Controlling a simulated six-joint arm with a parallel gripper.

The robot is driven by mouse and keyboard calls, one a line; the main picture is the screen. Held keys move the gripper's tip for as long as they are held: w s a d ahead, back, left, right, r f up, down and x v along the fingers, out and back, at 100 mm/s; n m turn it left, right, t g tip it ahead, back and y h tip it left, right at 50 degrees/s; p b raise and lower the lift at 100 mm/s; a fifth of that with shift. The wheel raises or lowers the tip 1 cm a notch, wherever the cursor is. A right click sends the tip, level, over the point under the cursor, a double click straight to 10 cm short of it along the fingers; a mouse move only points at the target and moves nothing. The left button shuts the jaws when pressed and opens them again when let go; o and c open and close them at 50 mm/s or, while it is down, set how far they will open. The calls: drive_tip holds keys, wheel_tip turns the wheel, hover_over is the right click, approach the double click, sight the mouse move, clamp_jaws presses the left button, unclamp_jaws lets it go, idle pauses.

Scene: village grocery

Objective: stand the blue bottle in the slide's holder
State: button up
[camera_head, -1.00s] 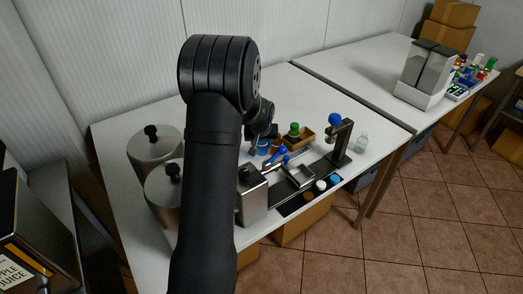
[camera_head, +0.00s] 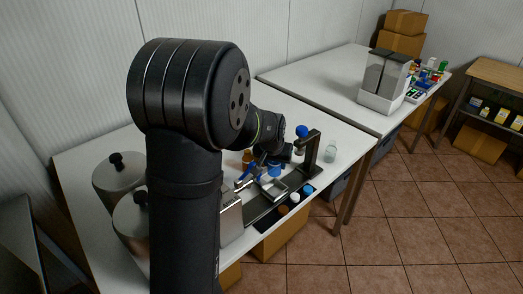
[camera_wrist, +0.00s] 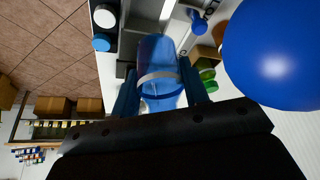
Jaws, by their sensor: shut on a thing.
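My gripper (camera_wrist: 160,95) is shut on the blue bottle (camera_wrist: 159,70), with a blue finger on each side of it. The bottle has a pale band around it. In the head view the blue bottle (camera_head: 274,171) shows small below my gripper (camera_head: 272,160), just above or behind the slide's square metal holder (camera_head: 281,188). I cannot tell whether the bottle touches the holder. The holder lies on the dark slide rail (camera_head: 262,208); its far side is partly hidden by the gripper and bottle.
A dark post (camera_head: 312,153) with a blue ball knob (camera_head: 302,131) stands close right of my gripper; the knob looms large in the wrist view (camera_wrist: 275,50). A blue lever (camera_head: 247,172), a metal box (camera_head: 231,218), several caps (camera_head: 294,197) and a clear bottle (camera_head: 331,150) are nearby.

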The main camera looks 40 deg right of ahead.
drive_tip(key=shift+s+a+f, duration=0.1)
drive_tip(key=shift+s+f, duration=0.3)
drive_tip(key=shift+f, duration=3.35)
drive_tip(key=shift+f, duration=0.3)
drive_tip(key=o, duration=1)
drive_tip(key=shift+c, duration=1)
drive_tip(key=shift+w, duration=0.1)
drive_tip(key=shift+o, duration=0.5)
drive_tip(key=shift+r, duration=3.95)
